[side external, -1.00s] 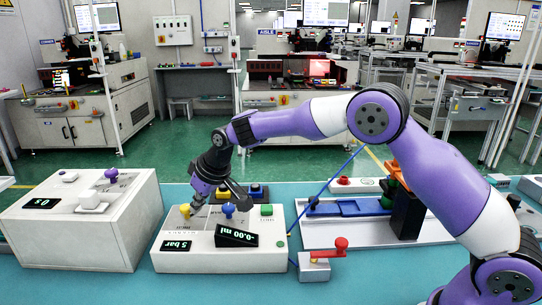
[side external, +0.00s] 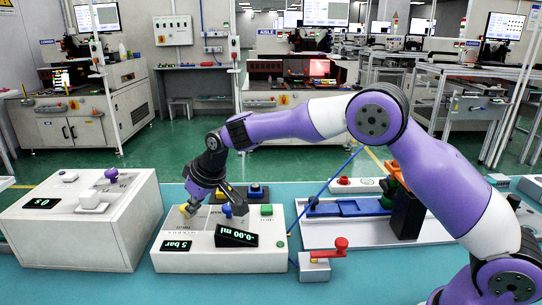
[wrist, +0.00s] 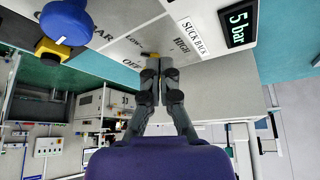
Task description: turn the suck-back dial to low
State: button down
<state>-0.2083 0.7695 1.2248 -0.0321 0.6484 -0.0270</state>
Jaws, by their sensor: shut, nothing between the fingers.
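The yellow suck-back dial (side external: 185,210) is on top of the white control box (side external: 270,262), at its left. In the wrist view only a yellow edge of the dial (wrist: 150,54) shows past my fingertips. Labels OFF, LOW, HIGH and SUCK BACK (wrist: 193,37) surround it. Its pointing direction is hidden. My gripper (side external: 191,207) is shut and empty, tilted down with its tips right at the dial. The wrist view shows the two fingers (wrist: 151,68) together in front of the dial. I cannot tell whether they touch it.
A blue dial (side external: 228,210) stands just right of my gripper, with a tilted "-0.00 ml" display (side external: 236,236) in front. A green button (side external: 266,210) is farther right. A "5 bar" display (side external: 177,246) is at the front left. A taller white box (side external: 75,240) stands left.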

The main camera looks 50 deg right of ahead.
jog(key=shift+s, duration=0.1)
jog(key=shift+s, duration=0.25)
notch_tip(320, 180, up, 6)
dwell(0.6)
jog(key=shift+w+d+f, duration=0.1)
jog(key=shift+d+f, duration=0.2)
jog(key=shift+f, duration=0.7)
jog(key=shift+w+d+f, duration=0.1)
jog(key=shift+d+f, duration=0.15)
jog(key=shift+f, duration=0.8)
jog(key=shift+d+f, duration=0.3)
jog(key=shift+f, duration=0.7)
jog(key=shift+w+a, duration=0.2)
jog(key=shift+w, duration=0.15)
